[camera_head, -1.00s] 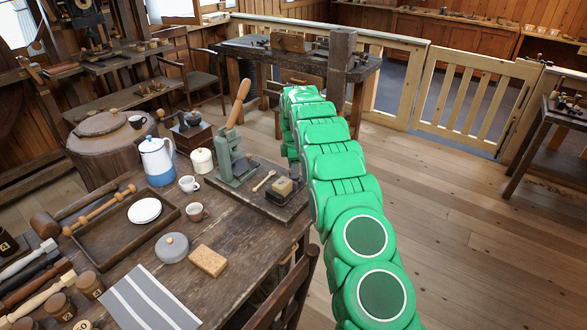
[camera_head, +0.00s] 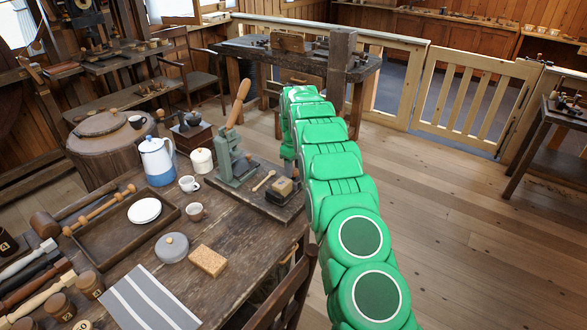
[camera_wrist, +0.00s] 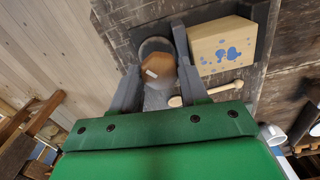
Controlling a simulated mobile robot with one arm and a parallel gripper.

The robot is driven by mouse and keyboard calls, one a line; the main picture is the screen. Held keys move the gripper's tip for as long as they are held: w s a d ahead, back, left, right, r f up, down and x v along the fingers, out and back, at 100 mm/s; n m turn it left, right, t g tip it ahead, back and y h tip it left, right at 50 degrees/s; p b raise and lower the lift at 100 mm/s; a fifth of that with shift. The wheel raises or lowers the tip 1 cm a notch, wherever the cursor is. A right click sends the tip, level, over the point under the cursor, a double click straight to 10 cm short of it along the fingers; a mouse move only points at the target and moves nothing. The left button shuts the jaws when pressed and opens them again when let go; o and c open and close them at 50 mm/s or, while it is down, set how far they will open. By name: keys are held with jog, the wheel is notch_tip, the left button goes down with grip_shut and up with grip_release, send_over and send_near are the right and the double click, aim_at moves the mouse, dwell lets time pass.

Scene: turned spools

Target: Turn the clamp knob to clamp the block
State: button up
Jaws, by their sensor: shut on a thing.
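In the wrist view the brown rounded clamp knob (camera_wrist: 160,68), with a small pale mark on its top, sits between the two grey fingers of my gripper (camera_wrist: 157,72). The gripper is shut on the knob. The pale wooden block (camera_wrist: 222,46) with blue spots is just to the right of the right finger, against a dark backing. In the head view the block (camera_head: 284,186) is small and sits on the dark board at the table's right edge.
A wooden spoon (camera_wrist: 208,92) lies just below the block. A green-grey press (camera_head: 235,165) with a wooden lever stands left of it in the head view. Mugs, a coffee pot (camera_head: 157,160) and a tray (camera_head: 120,222) fill the table. The floor to the right is open.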

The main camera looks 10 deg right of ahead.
aim_at(294, 169)
jog(key=m, duration=1.2)
jog(key=shift+m, duration=0.3)
dwell(0.4)
jog(key=o, duration=0.8)
jog(key=shift+c, duration=0.2)
jog(key=shift+r, duration=0.2)
notch_tip(294, 169, up, 8)
jog(key=shift+f, duration=0.25)
